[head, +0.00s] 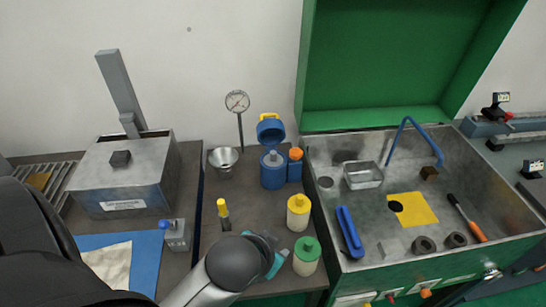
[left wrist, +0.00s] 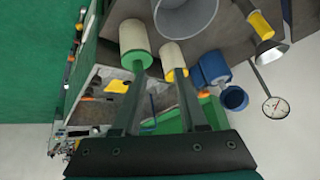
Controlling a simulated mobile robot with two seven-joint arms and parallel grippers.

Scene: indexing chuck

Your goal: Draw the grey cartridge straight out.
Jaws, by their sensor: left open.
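I cannot surely pick out the grey cartridge in either view. A pale grey cylinder (left wrist: 185,14) shows at the top edge of the left wrist view, beyond my fingertips; I cannot tell whether it is a loose thing or a part of my arm. My left gripper (head: 270,256) is over the dark table, mostly hidden behind my own wrist in the head view. In the left wrist view its two fingers (left wrist: 160,68) stand apart, with no object visibly held. My right gripper is in neither view.
A green-topped bottle (head: 307,256) and a yellow-topped bottle (head: 298,214) stand close right of my gripper. Behind are a blue jug (head: 272,170), a metal cup (head: 223,160) and a dial gauge (head: 237,102). A grey box (head: 115,178) stands left, a metal basin (head: 395,245) right.

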